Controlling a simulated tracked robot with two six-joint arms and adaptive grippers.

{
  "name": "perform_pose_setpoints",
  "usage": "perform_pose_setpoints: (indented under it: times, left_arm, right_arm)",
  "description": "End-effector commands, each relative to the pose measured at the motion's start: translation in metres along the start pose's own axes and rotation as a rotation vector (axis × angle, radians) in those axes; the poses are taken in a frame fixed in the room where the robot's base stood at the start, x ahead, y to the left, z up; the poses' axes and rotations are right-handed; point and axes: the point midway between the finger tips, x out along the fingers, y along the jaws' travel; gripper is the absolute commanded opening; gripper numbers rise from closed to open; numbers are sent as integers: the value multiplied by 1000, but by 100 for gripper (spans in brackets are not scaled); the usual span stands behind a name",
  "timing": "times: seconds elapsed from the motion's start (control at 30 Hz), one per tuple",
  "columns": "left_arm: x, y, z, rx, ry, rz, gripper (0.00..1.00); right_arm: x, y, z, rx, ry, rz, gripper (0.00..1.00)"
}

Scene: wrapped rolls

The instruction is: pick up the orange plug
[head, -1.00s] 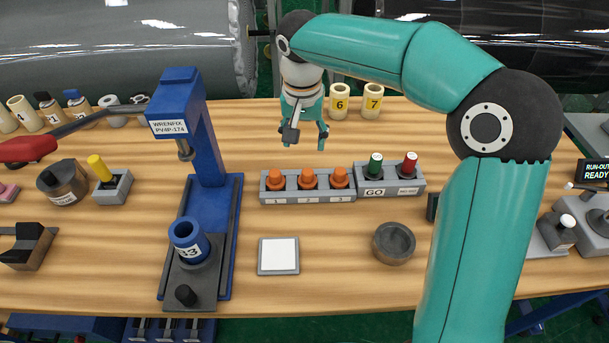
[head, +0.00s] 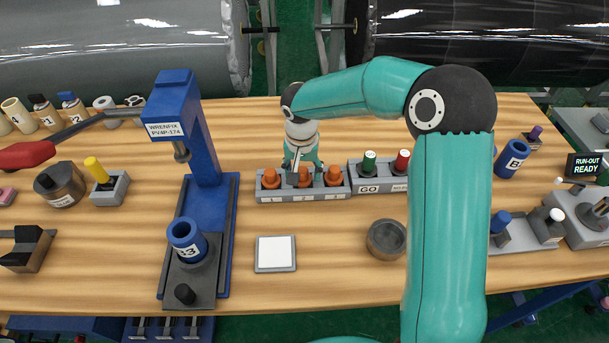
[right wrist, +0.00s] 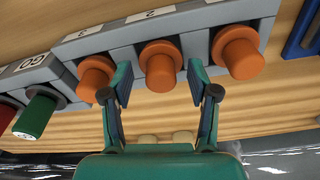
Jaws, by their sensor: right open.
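Three orange plugs stand upright in a grey block (head: 262,198) with numbered slots: a left plug (head: 270,179), a middle plug and a right plug (head: 333,177). My right gripper (head: 303,172) is over the middle of the row, pointing down. In the right wrist view my right gripper (right wrist: 160,88) is open, with one finger on each side of the middle plug (right wrist: 160,66). The finger pads appear apart from that plug; one finger is close to the neighbouring plug (right wrist: 97,78). My left gripper is not in view.
A GO block with a green plug (head: 369,163) and a red plug (head: 402,161) adjoins on the right. A blue press (head: 205,140) stands to the left. A white pad (head: 275,253) and a round grey dish (head: 386,239) lie in front, with bare table between.

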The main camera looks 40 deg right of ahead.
Motion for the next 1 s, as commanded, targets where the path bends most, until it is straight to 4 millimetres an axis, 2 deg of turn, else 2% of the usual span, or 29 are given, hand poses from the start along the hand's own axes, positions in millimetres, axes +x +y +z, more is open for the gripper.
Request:
perform_pose_setpoints:
  times: [0.23,0.6,1.0]
  left_arm:
    - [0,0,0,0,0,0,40]
    - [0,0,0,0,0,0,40]
    - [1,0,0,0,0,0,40]
  right_arm:
    - [2,0,0,0,1,-1,60]
    - [2,0,0,-1,0,0,0]
    - [-2,0,0,0,0,1,0]
